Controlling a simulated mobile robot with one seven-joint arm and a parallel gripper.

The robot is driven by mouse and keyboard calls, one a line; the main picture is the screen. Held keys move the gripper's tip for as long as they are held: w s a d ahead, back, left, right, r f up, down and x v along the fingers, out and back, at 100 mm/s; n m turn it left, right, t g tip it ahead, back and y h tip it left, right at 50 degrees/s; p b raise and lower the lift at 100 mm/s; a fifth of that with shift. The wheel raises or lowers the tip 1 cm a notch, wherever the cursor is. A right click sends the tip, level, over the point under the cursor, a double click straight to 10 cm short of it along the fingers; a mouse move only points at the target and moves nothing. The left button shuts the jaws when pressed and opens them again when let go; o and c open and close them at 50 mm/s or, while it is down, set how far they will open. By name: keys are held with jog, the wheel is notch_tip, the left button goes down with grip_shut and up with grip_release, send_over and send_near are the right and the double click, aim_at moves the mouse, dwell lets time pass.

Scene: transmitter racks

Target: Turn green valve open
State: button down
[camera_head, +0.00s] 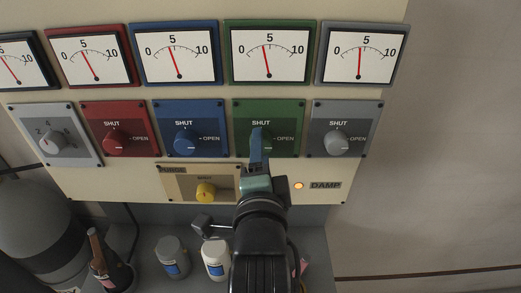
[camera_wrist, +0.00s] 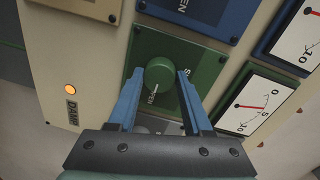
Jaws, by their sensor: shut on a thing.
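The green valve is a round green knob (camera_wrist: 160,73) on a green plate (camera_head: 285,143) marked SHUT and OPEN. My gripper (camera_wrist: 157,82) has one blue finger on each side of the knob and is shut on it. A small white mark shows at the knob's edge by the word OPEN; I cannot tell whether it is on the knob or the plate. In the head view my gripper (camera_head: 258,140) covers the knob. The gauge with the green frame (camera_head: 270,53) above has its needle slightly left of 5.
Blue (camera_head: 186,142), red (camera_head: 116,140) and grey (camera_head: 336,141) knobs flank the green plate. A yellow knob (camera_head: 206,191) sits below, and an orange lamp (camera_head: 298,186) glows beside DAMP. Bottles (camera_head: 215,259) and a tank (camera_head: 40,225) stand below the panel.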

jog(key=shift+c, duration=1.6)
grip_release()
jog(key=shift+s, duration=0.1)
jog(key=s+p, duration=0.4)
jog(key=s, duration=0.8)
jog(key=shift+s+r, duration=0.4)
